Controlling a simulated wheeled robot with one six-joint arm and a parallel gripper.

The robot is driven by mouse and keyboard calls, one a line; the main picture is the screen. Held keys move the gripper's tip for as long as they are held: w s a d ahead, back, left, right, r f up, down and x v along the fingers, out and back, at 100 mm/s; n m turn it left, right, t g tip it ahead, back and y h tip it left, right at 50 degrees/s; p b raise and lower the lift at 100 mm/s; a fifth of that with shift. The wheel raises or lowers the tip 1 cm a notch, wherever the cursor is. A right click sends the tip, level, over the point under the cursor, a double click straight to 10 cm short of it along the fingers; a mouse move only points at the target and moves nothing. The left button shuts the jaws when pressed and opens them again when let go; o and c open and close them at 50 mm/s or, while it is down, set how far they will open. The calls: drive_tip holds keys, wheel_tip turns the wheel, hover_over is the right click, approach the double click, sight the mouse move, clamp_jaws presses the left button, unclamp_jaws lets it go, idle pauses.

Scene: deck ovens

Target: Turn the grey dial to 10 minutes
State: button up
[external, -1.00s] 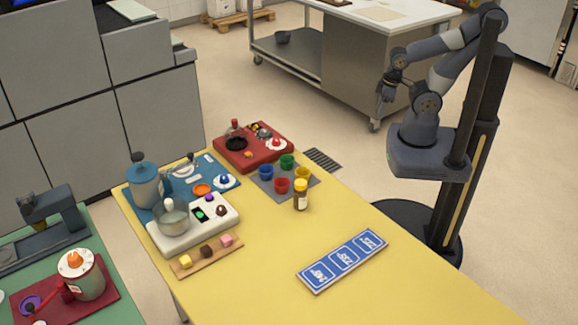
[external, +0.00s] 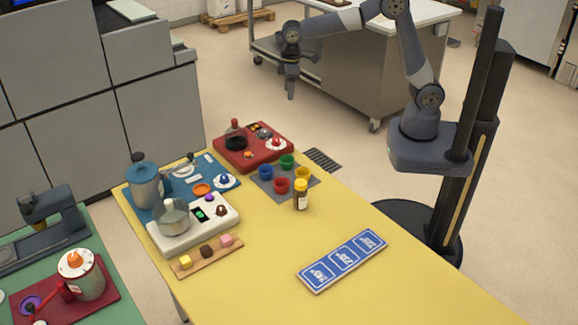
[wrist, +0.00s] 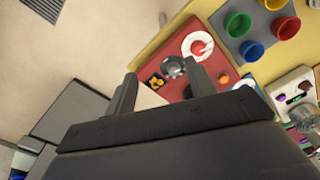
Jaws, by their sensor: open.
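A small grey round piece, which looks like the grey dial (wrist: 173,67), sits on a red board (wrist: 212,67) in the wrist view. It is beside a black panel with orange marks (wrist: 154,82) and a white disc with a red knob (wrist: 198,46). Its marks are too small to read. The red board (external: 258,163) lies at the table's far corner in the external view, where the dial is too small to make out clearly. My gripper (external: 291,94) is open and empty, pointing down, in the air above and apart from the board. Its fingers (wrist: 161,82) partly hide the board.
A grey mat with coloured cups (external: 286,173) and a brown bottle (external: 300,195) stand close to the red board. A blue board (external: 150,212) and a white unit (external: 225,222) are to its left. The yellow table's front (external: 400,290) is clear.

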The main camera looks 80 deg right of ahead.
drive_tip(key=n, duration=0.1)
hover_over(264, 130)
wheel_tip(264, 130, down, 4)
drive_tip(key=shift+g, duration=0.3)
wheel_tip(264, 130, down, 11)
drive_tip(key=shift+a+p, duration=0.1)
drive_tip(key=shift+p, duration=1)
drive_tip(key=c, duration=1)
drive_tip(key=shift+o, duration=0.2)
